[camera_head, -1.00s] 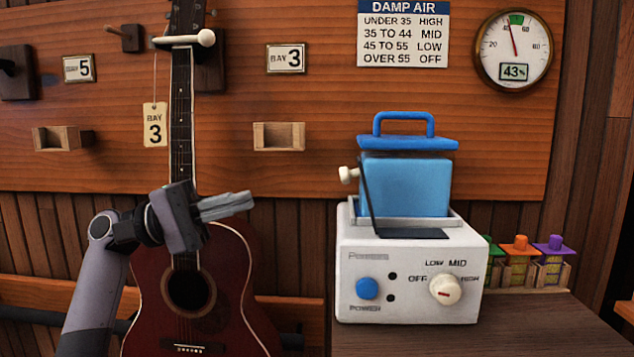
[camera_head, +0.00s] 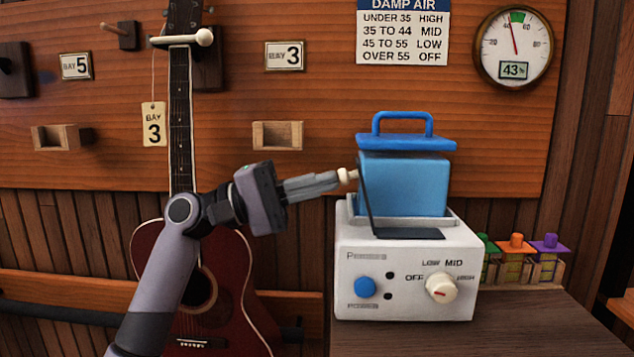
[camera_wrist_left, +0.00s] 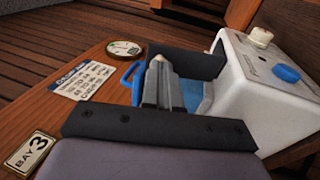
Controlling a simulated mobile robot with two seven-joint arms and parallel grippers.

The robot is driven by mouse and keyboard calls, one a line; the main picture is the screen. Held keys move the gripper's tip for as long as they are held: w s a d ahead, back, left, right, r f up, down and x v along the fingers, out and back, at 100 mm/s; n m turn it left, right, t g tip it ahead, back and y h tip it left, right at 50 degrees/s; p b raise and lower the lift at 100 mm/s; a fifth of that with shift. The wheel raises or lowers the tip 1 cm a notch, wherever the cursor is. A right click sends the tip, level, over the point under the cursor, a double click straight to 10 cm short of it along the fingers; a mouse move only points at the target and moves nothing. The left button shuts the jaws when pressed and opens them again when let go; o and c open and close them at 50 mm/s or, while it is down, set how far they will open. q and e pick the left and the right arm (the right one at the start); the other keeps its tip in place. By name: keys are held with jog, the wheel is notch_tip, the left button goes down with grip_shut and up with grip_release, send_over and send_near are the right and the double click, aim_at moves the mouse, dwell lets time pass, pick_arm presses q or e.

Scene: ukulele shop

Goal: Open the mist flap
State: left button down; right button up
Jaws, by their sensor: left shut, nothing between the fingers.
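The white humidifier (camera_head: 405,270) stands on the dark counter with a blue water tank (camera_head: 410,185) in its top. The dark, thin mist flap (camera_head: 365,207) stands steeply, leaning slightly left, at the tank's left side. A cream knob (camera_head: 346,175) sticks out left from its upper part. My left gripper (camera_head: 335,180) is shut and empty, pointing right, with its tips at the knob; I cannot tell whether they touch. In the left wrist view, the shut fingers (camera_wrist_left: 160,85) reach toward the cream knob (camera_wrist_left: 159,58), with the dark flap (camera_wrist_left: 195,62) behind. My right gripper is not in view.
A red ukulele (camera_head: 215,285) hangs behind my left arm. A blue button (camera_head: 364,287) and a cream dial (camera_head: 441,287) are on the humidifier's front. Small coloured bottles (camera_head: 516,260) stand to its right. A gauge (camera_head: 514,48) reads 43. The counter front (camera_head: 520,325) is clear.

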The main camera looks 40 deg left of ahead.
pick_arm(q)
jog(key=r+g+y+p, duration=0.1)
jog(key=p, duration=0.2)
jog(key=w+d+r+p, duration=0.1)
jog(key=p, duration=0.2)
jog(key=shift+d+g+y+p, duration=0.25)
jog(key=shift+g+y+p, duration=0.05)
jog(key=shift+g+y, duration=0.1)
jog(key=shift+f, duration=0.2)
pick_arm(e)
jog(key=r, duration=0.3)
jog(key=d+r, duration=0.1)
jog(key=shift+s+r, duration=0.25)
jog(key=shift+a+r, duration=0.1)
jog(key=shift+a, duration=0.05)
